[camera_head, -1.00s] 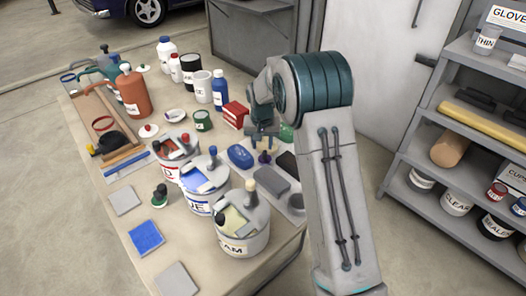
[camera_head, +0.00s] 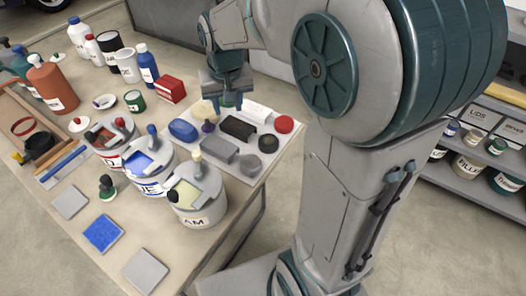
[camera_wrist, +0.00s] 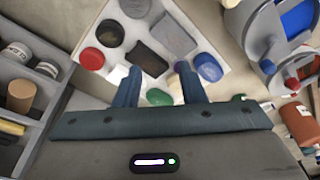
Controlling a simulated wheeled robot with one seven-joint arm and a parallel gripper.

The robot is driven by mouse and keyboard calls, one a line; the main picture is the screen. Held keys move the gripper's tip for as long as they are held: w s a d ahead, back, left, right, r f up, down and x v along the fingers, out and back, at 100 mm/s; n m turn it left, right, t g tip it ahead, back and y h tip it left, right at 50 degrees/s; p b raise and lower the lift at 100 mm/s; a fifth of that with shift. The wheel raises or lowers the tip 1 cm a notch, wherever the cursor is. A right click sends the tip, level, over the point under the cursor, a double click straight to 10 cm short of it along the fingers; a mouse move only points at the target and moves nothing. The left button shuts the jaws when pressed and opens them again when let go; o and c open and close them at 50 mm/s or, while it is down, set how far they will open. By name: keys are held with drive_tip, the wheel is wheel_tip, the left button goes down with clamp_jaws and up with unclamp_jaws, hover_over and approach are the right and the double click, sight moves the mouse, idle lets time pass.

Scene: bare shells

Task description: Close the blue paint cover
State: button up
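The blue paint can (camera_head: 146,184), a grey can with a partly readable "UE" label, stands between the red-labelled can (camera_head: 112,158) and the cream can (camera_head: 203,213). Its grey cover with a blue knob (camera_head: 152,130) is at the back of the rim, and blue paint (camera_head: 143,163) shows in the opening. The can also shows at the upper right of the wrist view (camera_wrist: 258,28). My gripper (camera_head: 228,103) is apart from it, above the mat of small items behind the cans. In the wrist view my gripper (camera_wrist: 158,84) is open, with nothing visibly held.
The pale mat (camera_head: 272,165) holds a blue oval item (camera_head: 183,130), grey and black blocks and round pieces. Bottles and a red box (camera_head: 171,90) stand at the back. Blue and grey squares lie in front of the cans. A shelf (camera_head: 462,165) stands right.

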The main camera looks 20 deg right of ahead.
drive_tip(key=s+d, duration=0.2)
drive_tip(key=s, duration=1.4)
drive_tip(key=shift+s+d+f+n+t, duration=0.15)
drive_tip(key=shift+d+f+n+t, duration=0.15)
drive_tip(key=shift+f+n, duration=0.1)
drive_tip(key=shift+s+d+f, duration=0.1)
drive_tip(key=shift+s+f, duration=0.05)
drive_tip(key=shift+s, duration=0.25)
clamp_jaws()
